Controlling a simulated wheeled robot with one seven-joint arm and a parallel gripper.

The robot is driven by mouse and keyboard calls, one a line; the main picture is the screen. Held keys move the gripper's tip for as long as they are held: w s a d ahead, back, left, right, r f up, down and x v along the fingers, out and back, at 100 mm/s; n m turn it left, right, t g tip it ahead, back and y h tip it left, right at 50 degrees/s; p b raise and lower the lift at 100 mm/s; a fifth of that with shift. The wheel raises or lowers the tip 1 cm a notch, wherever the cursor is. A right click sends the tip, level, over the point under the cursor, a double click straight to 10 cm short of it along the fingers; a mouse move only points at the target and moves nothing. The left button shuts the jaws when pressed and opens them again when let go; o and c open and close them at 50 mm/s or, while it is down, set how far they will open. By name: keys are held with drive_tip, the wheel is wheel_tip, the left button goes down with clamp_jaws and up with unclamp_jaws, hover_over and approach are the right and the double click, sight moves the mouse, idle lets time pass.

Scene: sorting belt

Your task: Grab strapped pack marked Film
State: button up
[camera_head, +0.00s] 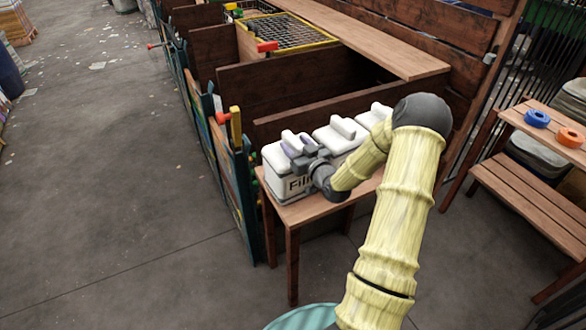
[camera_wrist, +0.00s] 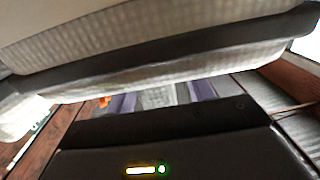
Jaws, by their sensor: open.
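A white strapped pack (camera_head: 291,185) stands on the small wooden table, at the left end of a row of similar packs. Its front shows the letters "Fil"; the rest of the word is hidden behind my wrist. My gripper (camera_head: 297,153) is open at the top of this pack, by its raised handle. I cannot tell whether the fingers touch it. In the wrist view, a pale woven surface with a dark strap (camera_wrist: 170,52) fills the top, very close. The purple finger pads of my gripper (camera_wrist: 163,98) show apart beneath it.
Other white packs (camera_head: 338,136) stand close to the right on the table (camera_head: 304,211). Wooden bins (camera_head: 290,82) line the back. A shelf on the right holds blue (camera_head: 537,118) and orange (camera_head: 570,138) rings. The floor on the left is mostly clear.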

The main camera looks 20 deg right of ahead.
clamp_jaws()
drive_tip(key=shift+r, duration=0.1)
idle(1.3)
